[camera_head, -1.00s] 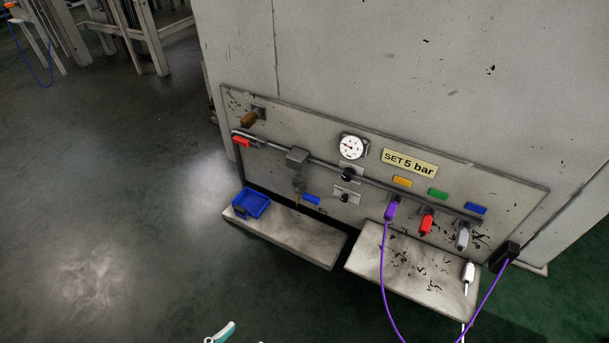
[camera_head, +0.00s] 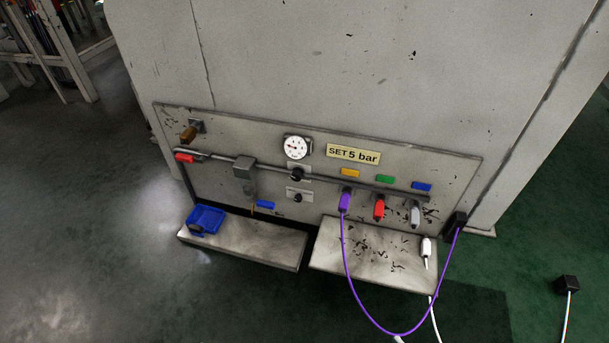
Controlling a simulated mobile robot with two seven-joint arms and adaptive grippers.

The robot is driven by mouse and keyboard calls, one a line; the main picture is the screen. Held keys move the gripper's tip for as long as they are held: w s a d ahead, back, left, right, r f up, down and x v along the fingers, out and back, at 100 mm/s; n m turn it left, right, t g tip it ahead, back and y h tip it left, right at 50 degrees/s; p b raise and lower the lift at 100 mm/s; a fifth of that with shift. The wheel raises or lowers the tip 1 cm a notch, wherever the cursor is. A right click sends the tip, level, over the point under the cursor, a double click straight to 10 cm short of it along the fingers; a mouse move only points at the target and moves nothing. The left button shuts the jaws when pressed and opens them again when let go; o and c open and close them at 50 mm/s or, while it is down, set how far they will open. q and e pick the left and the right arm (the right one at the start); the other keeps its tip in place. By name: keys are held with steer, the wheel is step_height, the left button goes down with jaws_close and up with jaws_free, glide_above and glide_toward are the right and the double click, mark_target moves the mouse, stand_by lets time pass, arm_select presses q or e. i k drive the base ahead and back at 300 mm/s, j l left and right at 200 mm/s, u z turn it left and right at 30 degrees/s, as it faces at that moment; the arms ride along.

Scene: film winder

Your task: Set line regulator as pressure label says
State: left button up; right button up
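The pressure label (camera_head: 353,154), a yellowish plate reading "SET 5 bar", is on the grey panel (camera_head: 240,133). The round white pressure gauge (camera_head: 296,147) is left of it; its needle reading is too small to tell. A black regulator knob (camera_head: 297,174) sits on a light plate just below the gauge. A second, smaller black knob (camera_head: 298,197) sits below that one. I cannot tell from the picture which knob is the line regulator. Neither of my grippers shows in the head view.
Below the panel are two shelves, a left one (camera_head: 250,245) with a blue tray (camera_head: 205,220) and a right one (camera_head: 375,262) with a white connector (camera_head: 426,248). A purple hose (camera_head: 358,300) hangs in a loop before the right shelf. The floor at left is clear.

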mark_target(296, 176)
steer(key=l, duration=0.25)
steer(key=i+l, duration=0.15)
steer(key=l, duration=0.15)
steer(key=i+l, duration=0.5)
steer(key=l, duration=0.2)
steer(key=u, duration=0.05)
